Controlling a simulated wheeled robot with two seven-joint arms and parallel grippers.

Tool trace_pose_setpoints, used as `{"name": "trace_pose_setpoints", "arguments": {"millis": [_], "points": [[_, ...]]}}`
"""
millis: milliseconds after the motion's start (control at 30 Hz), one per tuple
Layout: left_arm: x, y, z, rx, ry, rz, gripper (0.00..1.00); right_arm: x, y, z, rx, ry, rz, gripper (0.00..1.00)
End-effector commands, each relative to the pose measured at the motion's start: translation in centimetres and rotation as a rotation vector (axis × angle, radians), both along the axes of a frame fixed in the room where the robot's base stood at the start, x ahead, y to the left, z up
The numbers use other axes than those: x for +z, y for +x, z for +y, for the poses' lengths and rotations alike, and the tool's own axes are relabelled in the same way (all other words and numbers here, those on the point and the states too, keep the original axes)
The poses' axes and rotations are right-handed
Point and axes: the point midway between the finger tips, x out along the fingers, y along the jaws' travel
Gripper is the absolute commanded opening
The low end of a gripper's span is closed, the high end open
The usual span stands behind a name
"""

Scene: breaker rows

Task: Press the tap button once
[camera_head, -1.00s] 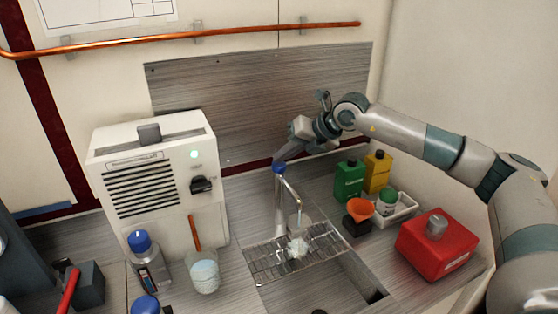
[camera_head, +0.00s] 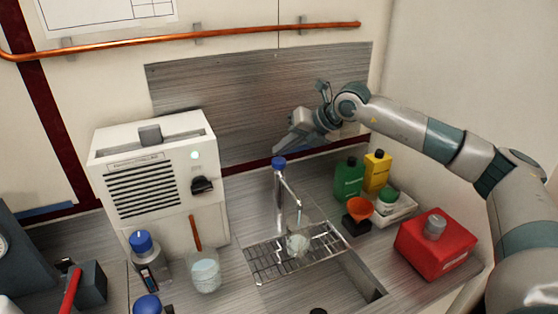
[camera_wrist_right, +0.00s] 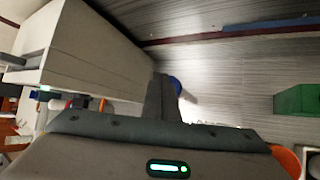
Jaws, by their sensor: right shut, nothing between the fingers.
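The tap (camera_head: 281,205) is a slim metal column with a bent spout, standing behind the sink's drain rack. Its button is the blue cap (camera_head: 279,162) on top. My right gripper (camera_head: 276,150) is shut and empty, its fingertips just above the blue button with a small gap that is hard to judge. In the right wrist view the shut fingers (camera_wrist_right: 161,98) partly hide the blue button (camera_wrist_right: 176,86). A small clear vessel (camera_head: 298,245) stands on the rack below the spout. My left gripper is not in view.
A white machine (camera_head: 160,185) stands left of the tap. Green (camera_head: 348,180) and yellow (camera_head: 377,172) bottles, an orange funnel (camera_head: 360,207) and a red can (camera_head: 435,245) are on the right. A beaker (camera_head: 206,272) stands at front left. The wall panel (camera_head: 230,105) is behind.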

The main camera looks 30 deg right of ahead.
Motion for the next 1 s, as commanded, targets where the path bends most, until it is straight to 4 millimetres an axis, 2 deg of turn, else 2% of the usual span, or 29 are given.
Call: {"name": "trace_pose_setpoints", "arguments": {"millis": [600, 1000], "points": [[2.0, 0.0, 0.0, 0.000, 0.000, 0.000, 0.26, 4.6, 0.0, 0.0, 0.000, 0.001, -0.001, 0.00], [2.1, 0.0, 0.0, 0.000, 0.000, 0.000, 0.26, 5.0, 0.0, 0.0, 0.000, 0.000, 0.000, 0.00]]}}
